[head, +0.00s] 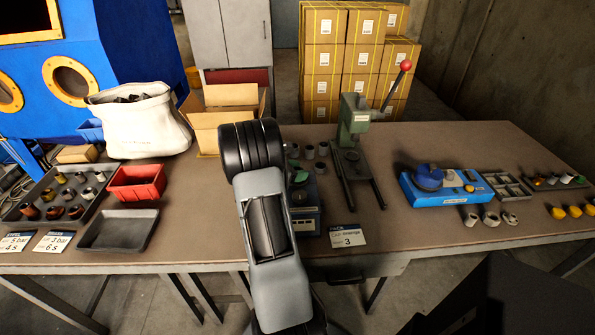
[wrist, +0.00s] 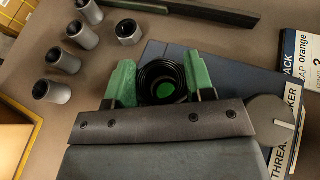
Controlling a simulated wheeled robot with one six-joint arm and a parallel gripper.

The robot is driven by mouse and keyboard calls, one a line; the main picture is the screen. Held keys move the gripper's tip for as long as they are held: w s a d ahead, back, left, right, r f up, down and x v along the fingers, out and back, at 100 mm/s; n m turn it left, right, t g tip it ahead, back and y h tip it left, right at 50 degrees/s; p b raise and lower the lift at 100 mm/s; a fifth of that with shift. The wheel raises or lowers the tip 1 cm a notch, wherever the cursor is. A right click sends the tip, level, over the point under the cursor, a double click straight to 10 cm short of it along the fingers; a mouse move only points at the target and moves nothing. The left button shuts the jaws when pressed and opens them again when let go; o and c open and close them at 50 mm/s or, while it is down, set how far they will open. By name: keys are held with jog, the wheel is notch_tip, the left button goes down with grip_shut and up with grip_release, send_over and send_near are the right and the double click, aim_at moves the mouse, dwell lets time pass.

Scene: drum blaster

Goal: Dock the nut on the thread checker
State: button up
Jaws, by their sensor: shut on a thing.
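In the head view the checker (head: 305,222) stands on the table, partly behind my arm, and the nut is not clear there.
Several grey fittings (wrist: 81,35) stand left of the checker in the wrist view. A green lever press (head: 355,125) stands close to its right in the head view. A card (head: 348,238) lies in front. A blue fixture (head: 447,195) is further right; a black tray (head: 119,231) is left.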

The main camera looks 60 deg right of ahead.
jog(key=shift+f+b, duration=0.3)
jog(key=shift+f, duration=0.15)
jog(key=shift+r, duration=0.35)
jog(key=shift+r+p, duration=0.5)
jog(key=shift+p, duration=0.15)
jog(key=shift+f+b, duration=0.7)
jog(key=shift+f, duration=0.15)
dwell(0.6)
jog(key=o, duration=0.7)
jog(key=shift+o, duration=0.2)
jog(key=p+v, duration=0.4)
jog(key=v, duration=0.7)
dwell(0.5)
